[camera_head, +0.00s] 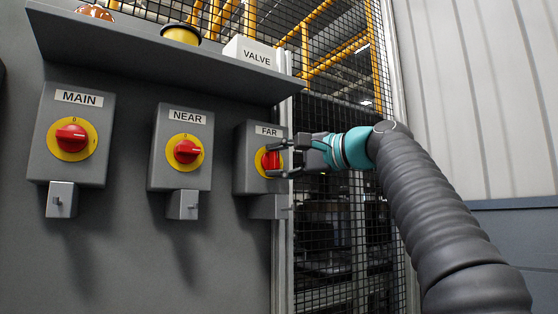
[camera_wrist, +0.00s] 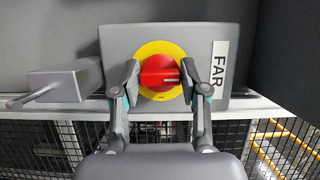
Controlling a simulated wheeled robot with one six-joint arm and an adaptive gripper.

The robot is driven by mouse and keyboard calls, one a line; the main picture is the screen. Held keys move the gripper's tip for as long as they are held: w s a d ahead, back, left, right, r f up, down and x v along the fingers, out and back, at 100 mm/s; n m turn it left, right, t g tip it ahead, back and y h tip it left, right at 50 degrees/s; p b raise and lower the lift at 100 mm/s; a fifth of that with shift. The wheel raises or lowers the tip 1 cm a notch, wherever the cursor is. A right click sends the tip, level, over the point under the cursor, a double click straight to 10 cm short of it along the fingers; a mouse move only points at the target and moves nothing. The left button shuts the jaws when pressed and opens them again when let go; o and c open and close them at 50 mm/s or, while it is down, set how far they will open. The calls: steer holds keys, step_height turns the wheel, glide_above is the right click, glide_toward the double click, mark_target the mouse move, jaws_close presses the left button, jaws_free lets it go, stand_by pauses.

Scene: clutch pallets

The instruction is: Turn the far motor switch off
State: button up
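The far motor switch (camera_head: 247,160) is a grey box labelled FAR, with a red knob on a yellow disc (camera_wrist: 160,48). In the wrist view the FAR label stands at the right, and the red knob (camera_wrist: 160,75) lies lengthwise across the picture, with a pale mark at its right end. My gripper (camera_head: 279,159) is at this switch, one finger above the knob and one below. In the wrist view the fingers of my gripper (camera_wrist: 160,82) stand open at either end of the knob. Whether they touch it I cannot tell.
The NEAR switch (camera_head: 168,172) and MAIN switch (camera_head: 46,142) are to the left on the grey panel. A small grey lock box (camera_head: 265,207) hangs under the far switch. A shelf (camera_head: 150,57) juts out above, bearing a VALVE box (camera_head: 249,50). Mesh fencing (camera_head: 335,215) is right of the panel.

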steer(key=o, duration=0.4)
steer(key=v, duration=1.2)
stand_by(0.3)
